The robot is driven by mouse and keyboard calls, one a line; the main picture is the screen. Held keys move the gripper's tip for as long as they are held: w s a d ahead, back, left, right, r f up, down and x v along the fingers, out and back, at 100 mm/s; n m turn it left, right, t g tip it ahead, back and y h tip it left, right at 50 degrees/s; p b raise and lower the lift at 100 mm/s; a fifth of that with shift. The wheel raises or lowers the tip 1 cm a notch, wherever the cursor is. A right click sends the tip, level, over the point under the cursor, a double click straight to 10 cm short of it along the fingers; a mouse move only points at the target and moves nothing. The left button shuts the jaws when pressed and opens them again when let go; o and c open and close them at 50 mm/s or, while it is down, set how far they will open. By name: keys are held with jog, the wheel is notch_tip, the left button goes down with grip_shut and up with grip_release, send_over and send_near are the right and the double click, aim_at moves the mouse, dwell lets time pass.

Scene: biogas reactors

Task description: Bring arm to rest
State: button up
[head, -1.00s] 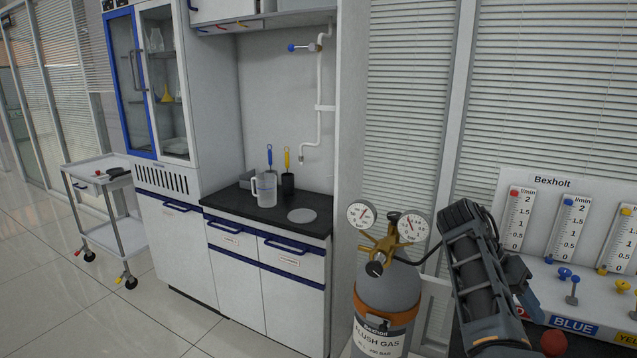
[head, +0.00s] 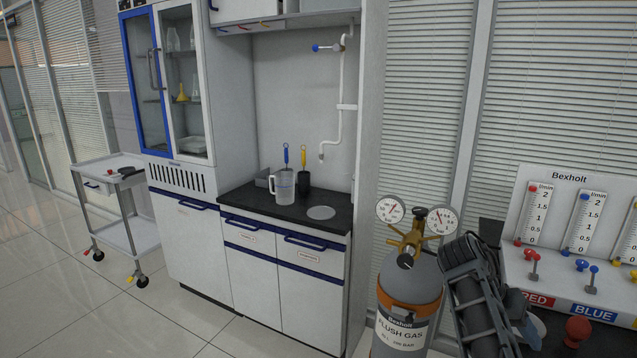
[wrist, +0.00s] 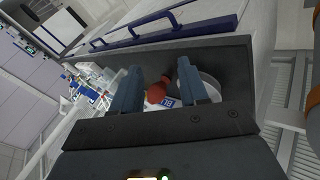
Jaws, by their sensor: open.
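My gripper (wrist: 158,82) shows in the wrist view with its two dark fingers apart and nothing held between them. A red rounded knob (wrist: 157,92) shows in the gap between the fingers, beyond them; whether a finger touches it I cannot tell. My dark arm (head: 482,305) is folded at the lower right of the head view, in front of the bench and just right of the flush gas cylinder (head: 408,318). My gripper cannot be made out in the head view.
The Bexholt flowmeter panel (head: 569,180) and a red knob (head: 577,331) are right of my arm. A black counter (head: 262,211) bears a clear jug (head: 284,188). A white trolley (head: 107,164) stands at left. The tiled floor (head: 60,300) is clear.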

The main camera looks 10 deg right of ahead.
jog(key=s+a+f+n+t, duration=0.1)
jog(key=s+f+n+t, duration=0.2)
jog(key=s+f, duration=0.35)
jog(key=s+f+n+t, duration=0.2)
jog(key=s+f, duration=0.1)
jog(key=f, duration=0.6)
jog(key=s+a+f+n+t+y, duration=0.25)
jog(key=s+a+n+t, duration=0.35)
jog(key=s, duration=0.5)
jog(key=s+a+r+t+y, duration=0.2)
jog(key=s+a+r, duration=0.25)
jog(key=s, duration=0.25)
jog(key=s+a+r+t+y, duration=0.1)
jog(key=s+a+r+t, duration=0.1)
jog(key=s+a+r, duration=0.35)
jog(key=s+a+r+t+y, duration=0.1)
jog(key=s+a+r, duration=0.1)
jog(key=s+r, duration=0.3)
jog(key=s+a+r+t+y+b, duration=0.1)
jog(key=s+a+r+t, duration=0.1)
jog(key=s+r, duration=0.3)
jog(key=shift+a+r+m, duration=0.3)
jog(key=shift+a+r, duration=0.35)
jog(key=shift+r, duration=1.6)
